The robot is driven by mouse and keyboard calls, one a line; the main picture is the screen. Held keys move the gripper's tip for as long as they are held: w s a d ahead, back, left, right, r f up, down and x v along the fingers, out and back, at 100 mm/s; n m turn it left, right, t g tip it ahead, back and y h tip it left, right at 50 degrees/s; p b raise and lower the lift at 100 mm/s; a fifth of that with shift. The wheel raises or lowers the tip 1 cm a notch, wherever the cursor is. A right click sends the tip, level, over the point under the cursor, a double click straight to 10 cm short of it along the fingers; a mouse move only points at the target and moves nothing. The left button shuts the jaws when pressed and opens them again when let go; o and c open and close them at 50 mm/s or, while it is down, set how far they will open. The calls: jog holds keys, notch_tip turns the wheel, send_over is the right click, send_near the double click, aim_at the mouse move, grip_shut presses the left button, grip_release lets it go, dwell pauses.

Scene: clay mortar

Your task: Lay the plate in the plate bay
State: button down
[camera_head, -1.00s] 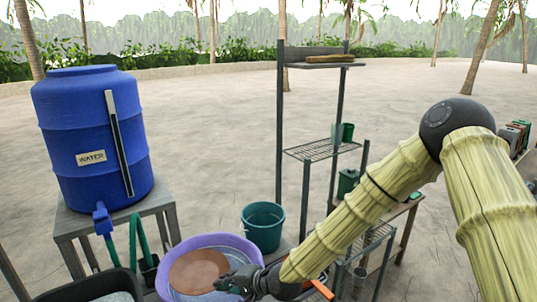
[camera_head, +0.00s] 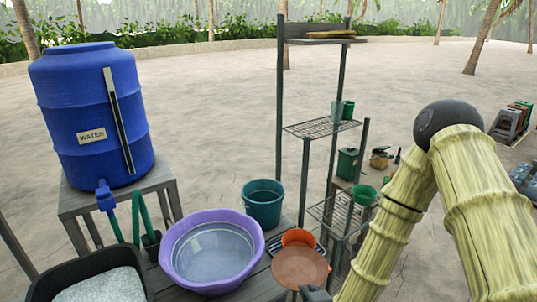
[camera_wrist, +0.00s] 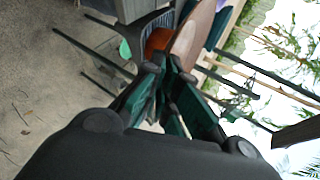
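A round brown plate (camera_head: 300,268) is held up to the right of the purple basin. My gripper (camera_head: 314,291) is shut on its near edge. In the wrist view the plate (camera_wrist: 192,42) stands out from between the fingertips of my gripper (camera_wrist: 172,68), seen nearly edge-on. Behind the plate, a dark rack with pale stripes (camera_head: 273,246) shows in part on the bench, next to an orange container (camera_head: 299,237). The plate covers part of both. I cannot tell for certain which part is the plate bay.
The purple basin (camera_head: 165,258) of water and a teal bucket (camera_head: 263,215) stand left of the plate. A tall metal shelf (camera_head: 280,110) rises behind it, with a green funnel (camera_head: 363,195) low down. A blue water barrel (camera_head: 60,120) and a black tray (camera_head: 40,285) are at left.

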jog(key=s+d+f+m+h+b, duration=0.1)
jog(key=s+d+f+b, duration=0.1)
jog(key=d+f+b, duration=0.3)
notch_tip(320, 180, down, 2)
jog(key=shift+d+m+h+b, duration=0.25)
jog(key=shift+m+h+b, duration=0.15)
jog(key=shift+b, duration=0.4)
jog(key=shift+s, duration=0.15)
